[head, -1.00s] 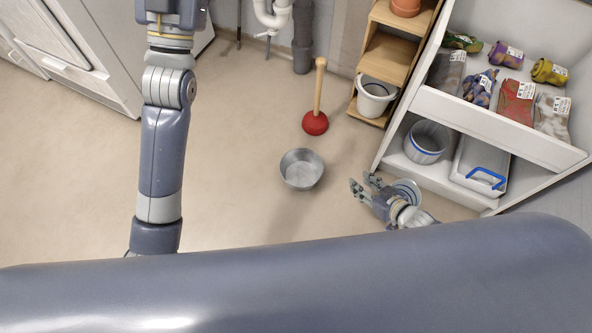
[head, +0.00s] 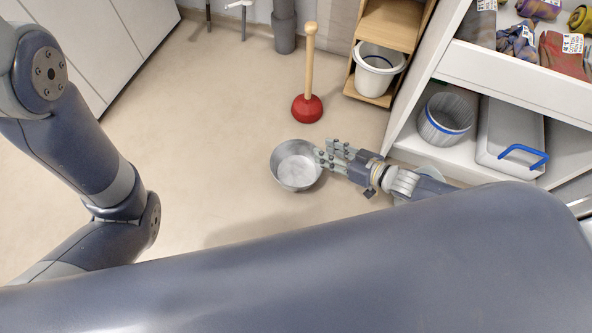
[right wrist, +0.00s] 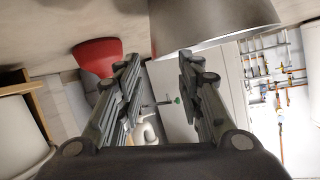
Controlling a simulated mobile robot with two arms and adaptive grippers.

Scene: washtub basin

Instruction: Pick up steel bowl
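The steel bowl (head: 296,166) stands upright and empty on the floor in the middle of the head view. It also shows at the top of the right wrist view (right wrist: 205,22), cut off by the frame edge. My right gripper (head: 324,153) lies low at the bowl's right side, fingertips by its rim. In the right wrist view its two fingers (right wrist: 158,62) are apart, with nothing held between them. I cannot tell whether a finger touches the bowl. My left arm shows at the left of the head view, but its gripper is out of frame.
A red plunger (head: 307,108) stands behind the bowl. A wooden shelf (head: 388,24) with a white bucket (head: 377,70) and a white shelf unit (head: 510,83) with a ribbed bin (head: 445,120) stand to the right. Floor left of the bowl is clear.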

